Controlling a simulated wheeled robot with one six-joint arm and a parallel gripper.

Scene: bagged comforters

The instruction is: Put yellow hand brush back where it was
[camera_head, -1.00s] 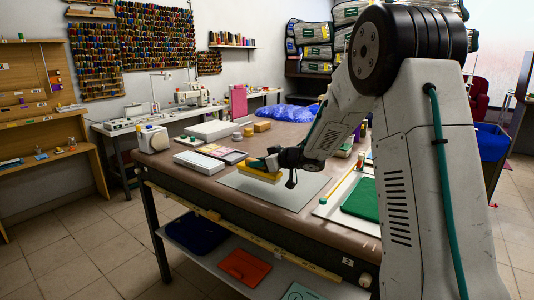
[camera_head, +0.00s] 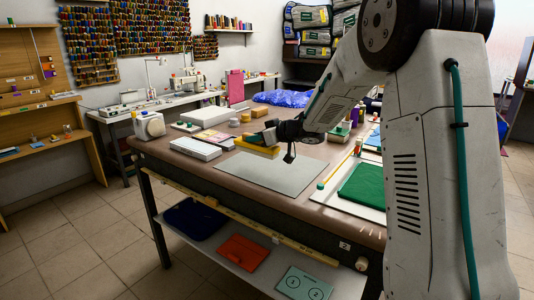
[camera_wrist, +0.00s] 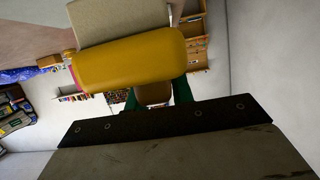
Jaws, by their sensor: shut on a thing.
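The yellow hand brush (camera_head: 257,149) is held by my gripper (camera_head: 270,138) above the work table, near the far left corner of a pale grey mat (camera_head: 272,172). In the wrist view the yellow brush (camera_wrist: 130,58) fills the upper middle, with a pale block-like part (camera_wrist: 118,18) on its far side. My gripper is shut on the brush; the fingertips are mostly hidden behind it. I cannot tell from the head view whether the brush touches the table.
White boxes (camera_head: 195,148) lie left of the brush. A white tray (camera_head: 322,196) with a green cloth (camera_head: 363,187) is on the right. The grey mat is bare.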

